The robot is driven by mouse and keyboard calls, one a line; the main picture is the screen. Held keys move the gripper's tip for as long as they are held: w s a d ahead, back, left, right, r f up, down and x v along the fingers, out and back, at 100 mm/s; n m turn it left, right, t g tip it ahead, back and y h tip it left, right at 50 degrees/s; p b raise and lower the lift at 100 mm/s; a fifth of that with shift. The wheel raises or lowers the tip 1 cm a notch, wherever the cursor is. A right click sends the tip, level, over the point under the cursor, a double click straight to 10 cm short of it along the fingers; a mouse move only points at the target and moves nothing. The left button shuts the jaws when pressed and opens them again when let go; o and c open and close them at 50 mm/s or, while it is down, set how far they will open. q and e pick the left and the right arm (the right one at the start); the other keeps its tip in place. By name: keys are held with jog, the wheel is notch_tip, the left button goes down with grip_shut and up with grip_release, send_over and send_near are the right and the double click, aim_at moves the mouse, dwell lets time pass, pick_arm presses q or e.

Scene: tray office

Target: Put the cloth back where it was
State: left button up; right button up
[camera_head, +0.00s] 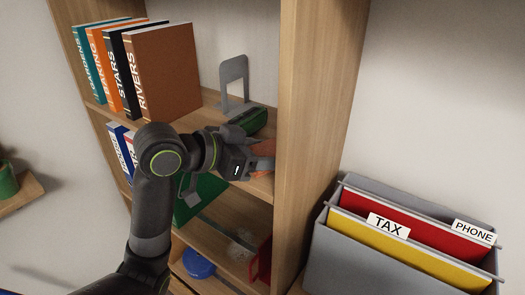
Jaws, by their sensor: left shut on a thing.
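My left gripper (256,160) reaches into the middle level of the wooden bookcase (318,110), close to its right side wall. It is shut on an orange piece (264,147), which looks like the cloth. Only small parts of it show around the fingers, and my gripper hides the rest. I cannot tell whether it touches the shelf board. My right gripper is not in view.
Upright books (165,75) and a grey bookend (234,80) stand on the shelf above. A dark green object (250,121) is just behind my gripper. Lower down are a blue round thing (198,264) and a red thing (261,262). A grey file box (345,262) stands right.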

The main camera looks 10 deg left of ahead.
pick_arm(q)
jog(key=o, duration=1)
jog(key=shift+o, duration=0.2)
jog(key=shift+r, duration=0.1)
jog(key=v, duration=1.2)
